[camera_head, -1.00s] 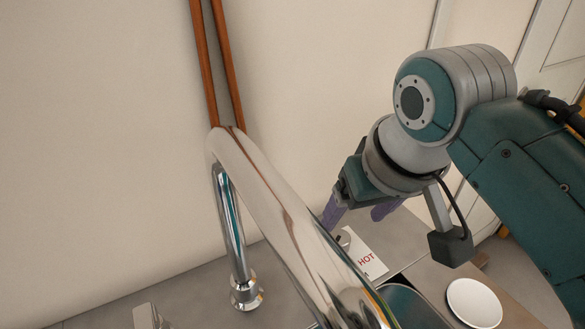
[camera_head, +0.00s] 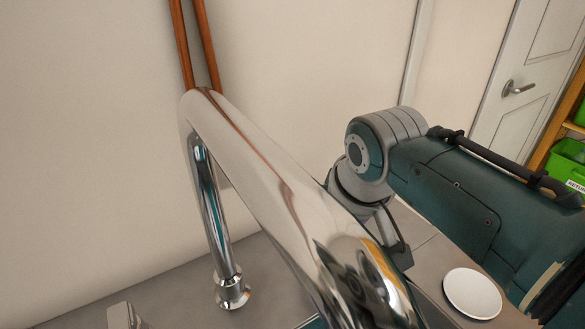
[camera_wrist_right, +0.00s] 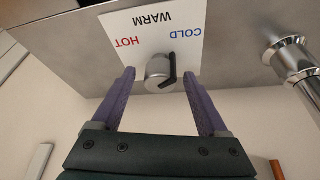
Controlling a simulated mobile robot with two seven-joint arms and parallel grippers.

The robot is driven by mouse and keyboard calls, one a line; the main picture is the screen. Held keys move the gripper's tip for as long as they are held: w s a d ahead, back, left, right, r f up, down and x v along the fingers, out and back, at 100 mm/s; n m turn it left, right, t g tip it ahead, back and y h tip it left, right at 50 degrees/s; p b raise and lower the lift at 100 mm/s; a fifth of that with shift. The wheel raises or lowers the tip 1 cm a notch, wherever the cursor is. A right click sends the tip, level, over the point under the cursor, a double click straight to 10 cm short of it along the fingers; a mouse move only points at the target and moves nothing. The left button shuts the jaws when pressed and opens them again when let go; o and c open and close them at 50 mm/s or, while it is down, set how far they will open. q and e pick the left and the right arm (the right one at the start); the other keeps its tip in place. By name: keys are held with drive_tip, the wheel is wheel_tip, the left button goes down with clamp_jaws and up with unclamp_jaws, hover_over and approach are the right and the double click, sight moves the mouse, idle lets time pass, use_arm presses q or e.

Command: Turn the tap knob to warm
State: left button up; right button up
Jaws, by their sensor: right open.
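The tap knob (camera_wrist_right: 156,70) shows in the right wrist view as a grey round knob with a black lever along its right side. The lever's upper end lies on the COLD side of a white label card (camera_wrist_right: 146,24), marked HOT, WARM and COLD, upside down here. My right gripper (camera_wrist_right: 159,73) is open, with one purple finger on each side of the knob; I see no clear contact. In the head view the chrome tap spout (camera_head: 255,165) hides the knob, the card and my right fingers. My left gripper is not in view.
The thick spout crosses the head view in front of my right arm. A chrome pipe (camera_head: 232,291) meets the counter at left. A white round plate (camera_head: 472,293) lies at lower right. Copper pipes (camera_head: 206,45) run up the wall.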

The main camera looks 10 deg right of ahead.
clamp_jaws()
idle(0.5)
